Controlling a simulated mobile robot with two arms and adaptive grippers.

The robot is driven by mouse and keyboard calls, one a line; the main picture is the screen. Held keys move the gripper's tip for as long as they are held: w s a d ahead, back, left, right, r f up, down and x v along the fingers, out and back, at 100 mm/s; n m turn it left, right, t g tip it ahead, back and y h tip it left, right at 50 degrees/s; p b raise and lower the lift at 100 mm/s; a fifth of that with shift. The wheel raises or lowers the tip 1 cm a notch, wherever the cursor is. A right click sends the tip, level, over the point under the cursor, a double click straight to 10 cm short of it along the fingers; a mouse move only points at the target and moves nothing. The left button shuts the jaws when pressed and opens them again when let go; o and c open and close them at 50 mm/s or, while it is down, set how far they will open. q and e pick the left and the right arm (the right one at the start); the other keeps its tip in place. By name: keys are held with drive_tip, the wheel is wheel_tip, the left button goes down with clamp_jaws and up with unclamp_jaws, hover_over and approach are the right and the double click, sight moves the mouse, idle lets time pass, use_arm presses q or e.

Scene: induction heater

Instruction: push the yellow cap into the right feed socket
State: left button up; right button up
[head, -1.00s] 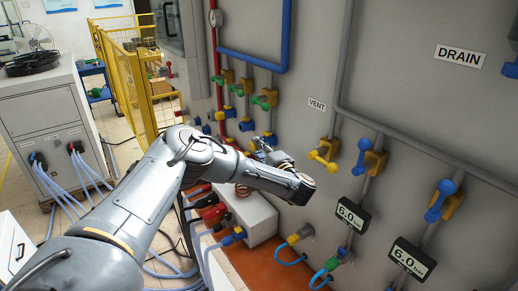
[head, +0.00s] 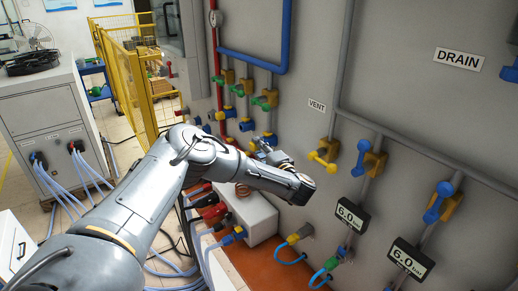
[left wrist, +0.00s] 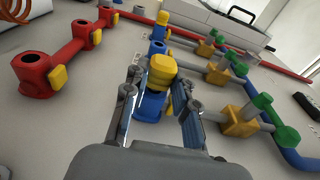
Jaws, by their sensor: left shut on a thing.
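In the left wrist view a yellow cap (left wrist: 162,68) sits between the two fingers of my left gripper (left wrist: 158,90), which is shut on it. A blue socket (left wrist: 149,106) with a small yellow tab is directly below the cap, between the fingers. How deep the cap sits in it cannot be told. In the head view my left gripper (head: 264,146) reaches to the wall panel beside blue fittings, and the cap is hidden there. My right gripper is not in view.
Green-handled valves (left wrist: 261,101) line the right side in the wrist view. A red pipe with sockets (left wrist: 65,60) runs along the left. In the head view, a yellow-handled valve (head: 323,160) and a white box (head: 255,218) are near my left arm.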

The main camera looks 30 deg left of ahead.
use_arm(q)
drive_tip(key=shift+p, duration=0.35)
drive_tip(key=shift+w+d+b, duration=0.25)
drive_tip(key=shift+w+b, duration=0.3)
drive_tip(key=shift+b, duration=0.1)
idle(0.6)
drive_tip(key=o, duration=1.1)
drive_tip(key=shift+r, duration=0.1)
drive_tip(key=shift+c, duration=0.2)
drive_tip(key=shift+w+d, duration=0.1)
drive_tip(key=shift+w, duration=0.05)
drive_tip(key=v, duration=0.7)
drive_tip(key=shift+d, duration=0.2)
